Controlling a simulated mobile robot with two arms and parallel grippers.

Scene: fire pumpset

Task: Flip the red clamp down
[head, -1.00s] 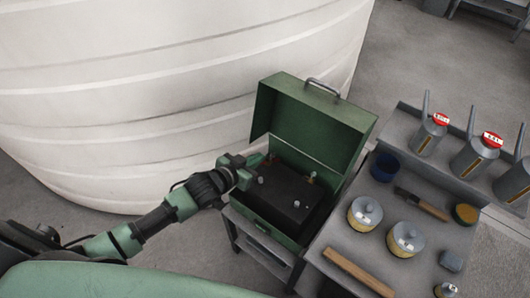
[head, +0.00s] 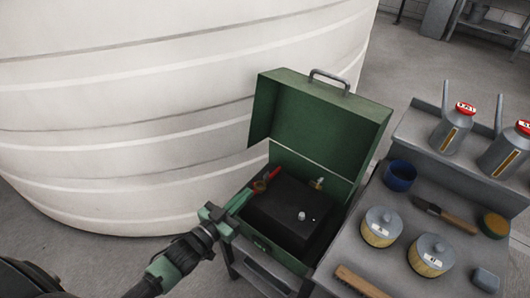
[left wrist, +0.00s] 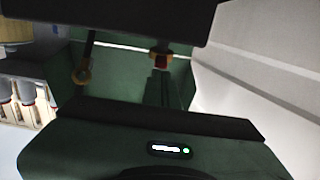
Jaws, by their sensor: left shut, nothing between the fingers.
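The red clamp (head: 268,176) is at the back left corner of a black battery (head: 285,213) inside an open green metal box (head: 262,243). It looks like a red lever slanting up to the right, with brass at its lower end. My left gripper (head: 229,211) is shut and empty at the left front side of the box, apart from the clamp. In the left wrist view a red and brass fitting (left wrist: 160,60) shows just beyond my shut fingers (left wrist: 160,90). My right gripper is not in view.
A second brass terminal (head: 317,184) sits at the battery's back right. The box's raised lid (head: 320,125) stands behind. A grey bench (head: 345,240) with tins, a brush and a blue cup (head: 399,175) is at the right. A large white tank (head: 150,110) fills the left.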

